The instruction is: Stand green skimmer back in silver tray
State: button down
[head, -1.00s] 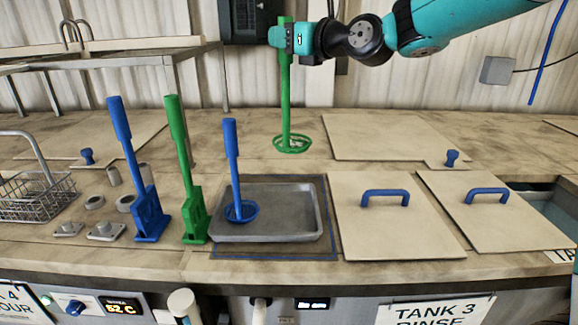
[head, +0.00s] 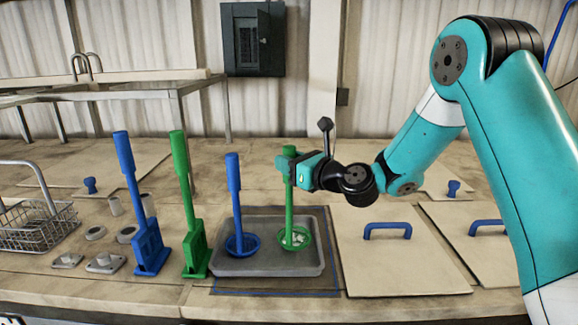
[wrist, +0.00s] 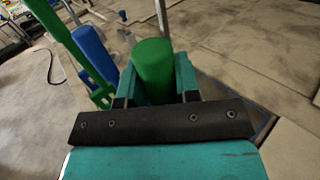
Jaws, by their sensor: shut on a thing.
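The green skimmer (head: 290,210) stands upright, its round mesh head over the right part of the silver tray (head: 265,268). I cannot tell whether the head touches the tray floor. My gripper (head: 288,165) is shut on the top of its handle. In the wrist view the green handle (wrist: 153,62) sits between the two fingers (wrist: 155,85). A blue skimmer (head: 234,205) stands in the left part of the same tray, a little apart from the green one.
A green paddle-like tool (head: 188,205) and a blue one (head: 140,205) stand left of the tray. A wire basket (head: 38,222) is at far left. A lid with a blue handle (head: 388,230) lies right of the tray. The counter behind the tray is clear.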

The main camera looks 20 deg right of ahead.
jog(key=shift+f, duration=0.5)
jog(key=c, duration=0.8)
grip_release()
jog(key=shift+f, duration=0.1)
jog(key=shift+c, duration=0.2)
